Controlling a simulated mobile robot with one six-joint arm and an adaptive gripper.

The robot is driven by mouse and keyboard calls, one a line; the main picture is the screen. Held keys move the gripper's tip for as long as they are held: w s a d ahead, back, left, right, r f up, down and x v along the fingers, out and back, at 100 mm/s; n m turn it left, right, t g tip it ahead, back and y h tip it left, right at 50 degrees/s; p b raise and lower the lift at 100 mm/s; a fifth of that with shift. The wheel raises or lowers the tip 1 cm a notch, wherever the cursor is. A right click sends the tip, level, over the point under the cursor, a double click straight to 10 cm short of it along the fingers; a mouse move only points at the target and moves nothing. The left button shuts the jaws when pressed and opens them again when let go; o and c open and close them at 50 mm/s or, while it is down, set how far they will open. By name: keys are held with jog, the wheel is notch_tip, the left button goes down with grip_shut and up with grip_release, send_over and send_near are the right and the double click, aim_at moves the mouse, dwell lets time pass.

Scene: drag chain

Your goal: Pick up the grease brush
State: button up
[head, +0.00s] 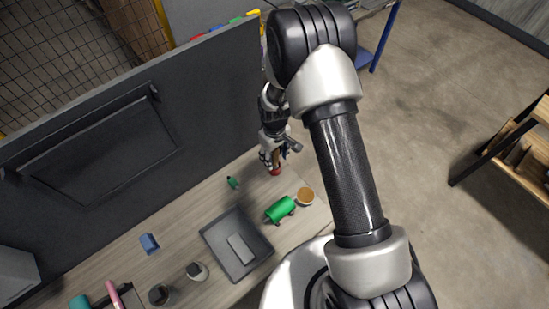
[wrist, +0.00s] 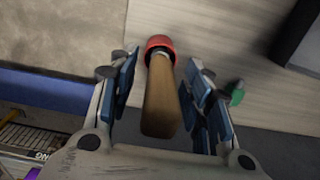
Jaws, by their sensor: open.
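The grease brush has a brown wooden handle (wrist: 161,100) and a round red end (wrist: 160,45). In the wrist view the handle points up toward my gripper (wrist: 163,80), and the red end is farther off, at the table. My gripper is open, with its blue-padded fingers on either side of the handle and gaps showing on both sides. In the head view my gripper (head: 272,160) is low over the table's far right part. The brush's red end (head: 275,171) shows just below it; the fingers partly hide the handle.
A dark panel (head: 200,110) stands along the table's back edge, close to my gripper. A small green bottle (head: 232,183) is left of the brush.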

jog(key=shift+f, duration=0.2)
jog(key=shift+c, duration=0.5)
grip_shut()
jog(key=shift+r, duration=0.1)
notch_tip(320, 180, up, 20)
jog(key=p, duration=0.2)
jog(key=shift+p, duration=0.3)
